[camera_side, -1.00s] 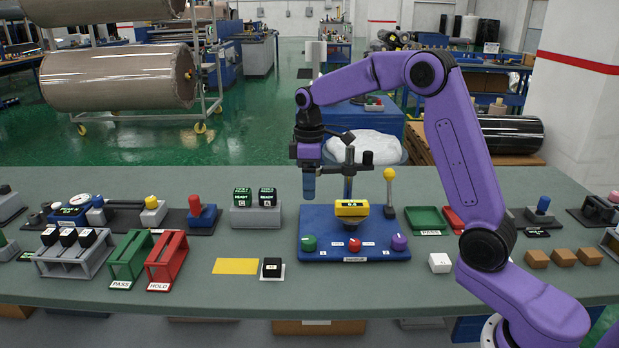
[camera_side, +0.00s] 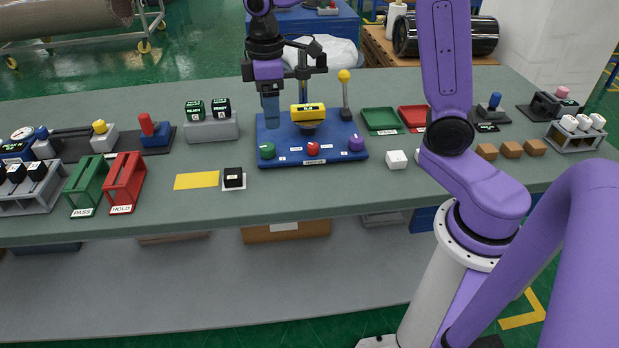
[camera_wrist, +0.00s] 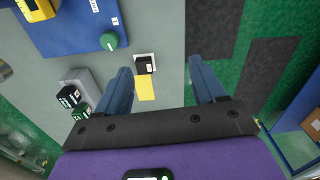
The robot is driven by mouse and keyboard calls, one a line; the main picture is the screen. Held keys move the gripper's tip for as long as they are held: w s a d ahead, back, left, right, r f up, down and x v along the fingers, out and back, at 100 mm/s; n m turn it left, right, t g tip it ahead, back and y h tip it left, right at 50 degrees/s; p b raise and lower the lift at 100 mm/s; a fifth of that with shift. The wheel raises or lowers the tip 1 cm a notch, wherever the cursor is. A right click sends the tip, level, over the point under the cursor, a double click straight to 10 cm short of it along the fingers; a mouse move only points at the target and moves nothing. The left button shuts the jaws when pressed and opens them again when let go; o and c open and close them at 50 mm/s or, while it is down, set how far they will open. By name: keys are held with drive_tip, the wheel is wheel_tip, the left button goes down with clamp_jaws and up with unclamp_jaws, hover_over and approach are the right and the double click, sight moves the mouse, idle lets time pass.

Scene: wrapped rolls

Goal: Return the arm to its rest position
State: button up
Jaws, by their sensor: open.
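My gripper (camera_side: 270,108) hangs pointing down over the bench, by the left edge of the blue base (camera_side: 312,160). Its blue fingers are apart with nothing held between them. It also shows in the wrist view (camera_wrist: 160,68), where the black cube (camera_wrist: 144,65) and yellow mat (camera_wrist: 146,88) appear between the fingers, lower down on the bench. The purple arm reaches from its mount at the front right to the gripper. The arm's upper part is cut off by the top edge of the side view.
The blue base carries a yellow display block (camera_side: 308,111) and coloured knobs. Green (camera_side: 380,119) and red (camera_side: 412,117) trays lie right. PASS (camera_side: 87,186) and HOLD (camera_side: 125,182) racks stand front left.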

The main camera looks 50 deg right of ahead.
drive_tip(key=s+f+n, duration=0.1)
drive_tip(key=s, duration=1.2)
drive_tip(key=s+d+f+n, duration=0.1)
drive_tip(key=s+f, duration=0.1)
drive_tip(key=s, duration=1.2)
drive_tip(key=shift+s+f+n, duration=0.2)
drive_tip(key=shift+f+n, duration=0.05)
drive_tip(key=shift+n, duration=0.05)
drive_tip(key=shift+d, duration=0.1)
